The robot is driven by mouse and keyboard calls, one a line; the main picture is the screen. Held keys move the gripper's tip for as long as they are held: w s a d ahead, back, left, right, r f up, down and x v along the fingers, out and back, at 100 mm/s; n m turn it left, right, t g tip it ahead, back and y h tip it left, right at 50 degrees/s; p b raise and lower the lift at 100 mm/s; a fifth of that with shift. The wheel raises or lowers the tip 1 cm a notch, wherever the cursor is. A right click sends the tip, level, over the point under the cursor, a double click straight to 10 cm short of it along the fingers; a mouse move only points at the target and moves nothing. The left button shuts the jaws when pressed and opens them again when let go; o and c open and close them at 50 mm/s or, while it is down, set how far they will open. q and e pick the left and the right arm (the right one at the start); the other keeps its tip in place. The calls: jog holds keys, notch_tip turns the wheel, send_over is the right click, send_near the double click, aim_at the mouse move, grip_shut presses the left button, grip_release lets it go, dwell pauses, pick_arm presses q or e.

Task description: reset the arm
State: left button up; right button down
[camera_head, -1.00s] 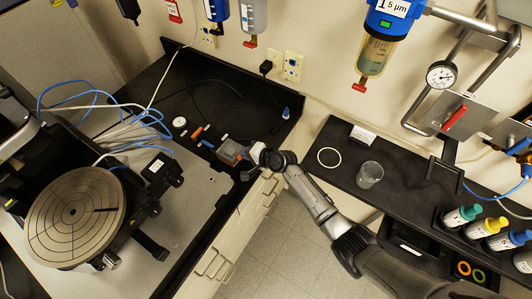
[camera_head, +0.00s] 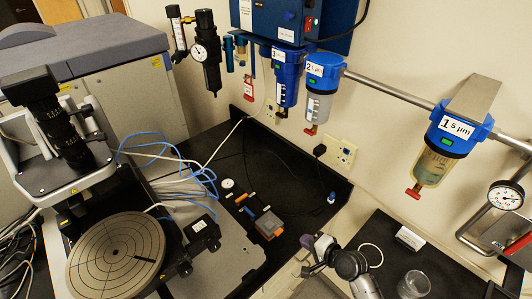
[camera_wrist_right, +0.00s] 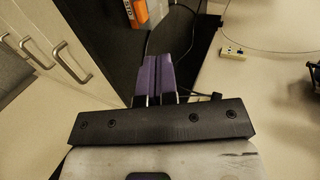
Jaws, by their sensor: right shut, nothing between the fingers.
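My right gripper (camera_head: 317,248) is at the lower middle of the head view, by the front edge of the black bench. Its arm comes up from the bottom edge. In the right wrist view its two purple fingers (camera_wrist_right: 160,76) are pressed together with nothing between them. They point toward the dark bench top, beside an orange and grey box (camera_wrist_right: 138,12). In the head view this box (camera_head: 268,224) sits on the bench left of the gripper, apart from it. My left gripper is not in view.
A stylus profiler with a round stage (camera_head: 116,254) stands at left. Blue-topped filters (camera_head: 432,150) hang on the wall. A glass beaker (camera_head: 414,284) and a white ring (camera_head: 371,255) are on the right bench. Cabinet handles (camera_wrist_right: 72,62) show beside the fingers.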

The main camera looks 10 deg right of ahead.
jog(key=s+d+r+n+g+h, duration=0.3)
jog(key=s+r+n+h, duration=0.4)
jog(key=s+n, duration=0.55)
jog(key=s+f+g, duration=0.2)
jog(key=s+f, duration=0.2)
jog(key=s, duration=0.8)
jog(key=s+f+g, duration=0.2)
jog(key=s+f, duration=0.1)
jog(key=s, duration=0.8)
notch_tip(320, 180, up, 13)
jog(key=p, duration=1.3)
jog(key=shift+w+a+r, duration=0.15)
jog(key=shift+w+a, duration=0.15)
jog(key=shift+w, duration=0.05)
